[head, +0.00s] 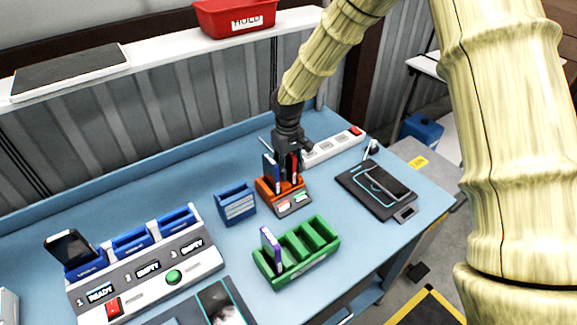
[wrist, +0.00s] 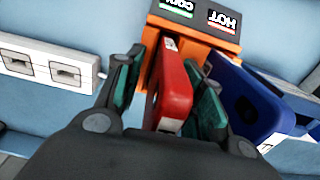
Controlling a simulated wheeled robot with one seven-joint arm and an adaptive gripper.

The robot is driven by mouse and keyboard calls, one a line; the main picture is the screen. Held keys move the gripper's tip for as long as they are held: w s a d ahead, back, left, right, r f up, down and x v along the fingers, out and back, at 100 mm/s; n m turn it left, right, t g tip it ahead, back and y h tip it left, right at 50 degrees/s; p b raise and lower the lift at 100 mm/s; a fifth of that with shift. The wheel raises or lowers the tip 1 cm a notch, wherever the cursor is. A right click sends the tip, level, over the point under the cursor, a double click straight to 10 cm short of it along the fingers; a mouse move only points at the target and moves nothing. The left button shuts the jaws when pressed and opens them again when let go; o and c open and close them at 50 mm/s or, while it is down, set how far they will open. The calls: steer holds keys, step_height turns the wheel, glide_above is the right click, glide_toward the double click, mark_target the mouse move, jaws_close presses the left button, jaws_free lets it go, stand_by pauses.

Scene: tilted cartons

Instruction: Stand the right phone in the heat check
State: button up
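The orange heat check (head: 268,196) stands upright on the bench, with COOL and HOT labels on its front; it also shows in the wrist view (wrist: 197,42). A red phone (wrist: 172,95) stands in one of its slots, its top between my fingers. A blue phone (wrist: 245,105) stands in the slot beside it, and shows to the left of the red one in the head view (head: 271,170). My gripper (wrist: 165,85) is around the red phone, fingers on either side, with a gap on the left finger's side. The red phone's lower part is hidden in the stand.
A green rack (head: 318,262) holds a purple phone (head: 270,248). A charging dock (head: 150,272) holds a dark phone (head: 70,248) in slot 1; slots 2 and 3 are empty. A blue box (head: 237,207), power strip (head: 335,146) and dark pad (head: 377,190) stand near.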

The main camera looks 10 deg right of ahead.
step_height(320, 180, up, 12)
steer(key=shift+r, duration=0.1)
stand_by(0.5)
step_height(320, 180, up, 7)
steer(key=p, duration=0.5)
stand_by(0.5)
